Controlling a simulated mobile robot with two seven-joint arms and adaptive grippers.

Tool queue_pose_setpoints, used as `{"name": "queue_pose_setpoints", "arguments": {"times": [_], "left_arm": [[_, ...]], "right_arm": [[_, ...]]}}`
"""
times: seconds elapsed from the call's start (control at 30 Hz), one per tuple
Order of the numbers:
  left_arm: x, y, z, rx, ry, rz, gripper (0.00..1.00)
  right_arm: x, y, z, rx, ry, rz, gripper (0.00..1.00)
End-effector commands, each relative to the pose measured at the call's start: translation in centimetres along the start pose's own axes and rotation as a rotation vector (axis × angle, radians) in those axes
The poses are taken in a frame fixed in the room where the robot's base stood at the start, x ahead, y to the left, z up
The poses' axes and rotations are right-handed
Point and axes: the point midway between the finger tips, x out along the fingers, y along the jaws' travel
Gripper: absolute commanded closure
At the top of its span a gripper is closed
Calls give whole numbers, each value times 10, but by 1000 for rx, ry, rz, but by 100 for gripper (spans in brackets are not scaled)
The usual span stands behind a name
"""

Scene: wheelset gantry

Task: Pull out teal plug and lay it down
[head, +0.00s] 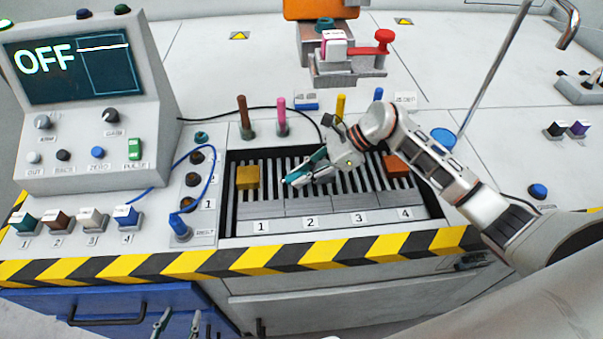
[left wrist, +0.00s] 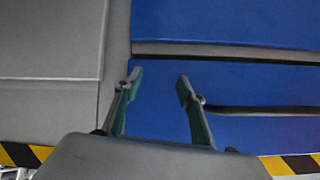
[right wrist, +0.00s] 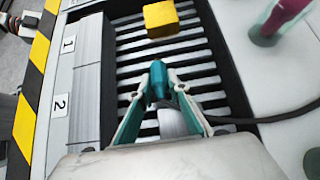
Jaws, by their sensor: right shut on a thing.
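The teal plug (right wrist: 158,82) is between the fingers of my right gripper (right wrist: 160,88), with a grey body behind it in the right wrist view. My right gripper is shut on it over the slatted tray (head: 240,212), clear of the sockets. In the head view the right gripper (head: 303,172) is above the tray's middle, and its fingers partly hide the plug. I cannot tell whether the plug touches the slats. My left gripper (left wrist: 155,85) is open and empty in front of blue drawers. It also shows low in the head view (head: 179,319).
A yellow block (head: 247,177) and an orange block (head: 396,165) sit in the tray. A column of sockets (head: 193,180) and a blue plug (head: 180,228) are left of it. Upright brown (head: 243,112), pink (head: 281,112) and yellow pegs stand behind. A black cable (head: 230,109) crosses there.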

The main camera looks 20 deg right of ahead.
Motion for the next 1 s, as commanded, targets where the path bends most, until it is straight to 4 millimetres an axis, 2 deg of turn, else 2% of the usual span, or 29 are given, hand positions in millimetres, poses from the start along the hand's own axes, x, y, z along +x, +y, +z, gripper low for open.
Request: {"name": "queue_pose_setpoints", "arguments": {"times": [0.13, 0.17, 0.2, 0.23, 0.53, 0.67, 0.77, 1.0], "left_arm": [[0, 0, -1, 0, 1, 0, 60], [0, 0, -1, 0, 1, 0, 60], [0, 0, -1, 0, 1, 0, 60], [0, 0, 0, 0, 0, 0, 60], [-4, 4, 6, -1, -11, 8, 60], [-4, 4, 5, -1, -10, 8, 60], [-3, 4, 5, -1, -9, 7, 60], [-2, 3, 4, -2, -7, 5, 60]], "right_arm": [[0, 0, 0, -1, 0, -1, 100], [0, 0, 0, -1, 0, -1, 78], [0, 0, 0, -1, 0, 0, 68], [0, 0, 0, -1, 0, 0, 64], [0, 0, 0, 0, 1, 0, 64], [-7, -1, -1, -1, 3, -2, 64], [-20, -1, -1, -1, 4, -3, 64], [-68, -1, -1, -2, 5, -4, 64]]}}
